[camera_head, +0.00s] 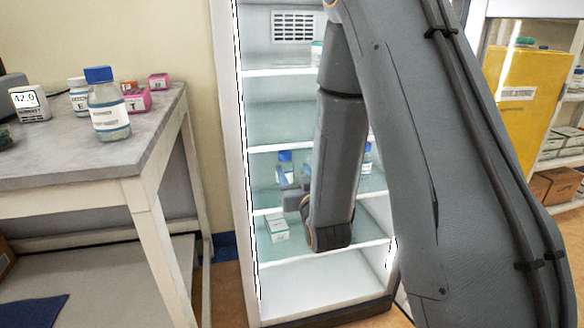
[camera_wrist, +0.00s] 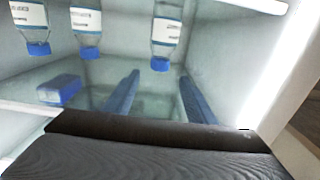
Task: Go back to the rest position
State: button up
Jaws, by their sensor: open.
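My gripper (camera_head: 289,184) is at the open front of a white fridge-like cabinet (camera_head: 244,185), at the level of a middle shelf, with my arm reaching down across the view. In the wrist view my gripper (camera_wrist: 158,92) has two blue-grey fingers spread apart with nothing between them. That view looks upside down. A blue-capped bottle (camera_wrist: 166,30) appears beyond the fingers, apart from them. Two more blue-capped bottles (camera_wrist: 86,24) (camera_wrist: 33,22) stand to its left. A blue box (camera_wrist: 59,90) lies nearby. My arm hides part of the cabinet in the head view.
A grey-topped table (camera_head: 70,155) stands at left with a blue-capped bottle (camera_head: 108,108), a pink box (camera_head: 137,100) and a small display (camera_head: 30,103). A white box (camera_head: 278,229) sits on a lower shelf. A yellow panel (camera_head: 520,95) and shelving are at right.

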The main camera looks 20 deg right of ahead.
jog(key=shift+s+f, duration=0.1)
dwell(0.3)
jog(key=s+f+g, duration=0.3)
jog(key=s+g, duration=0.5)
jog(key=s, duration=0.4)
jog(key=s+f+g, duration=0.3)
jog(key=s+g, duration=0.4)
jog(key=s, duration=0.5)
jog(key=s+a+r+n+g, duration=0.3)
jog(key=s+a+r+n, duration=0.3)
jog(key=s+a, duration=0.65)
jog(key=d+r+m+p, duration=0.6)
jog(key=d+r+p, duration=0.6)
jog(key=p, duration=1.1)
notch_tip(320, 180, up, 5)
jog(key=shift+w+d+f, duration=0.15)
jog(key=shift+c, duration=0.4)
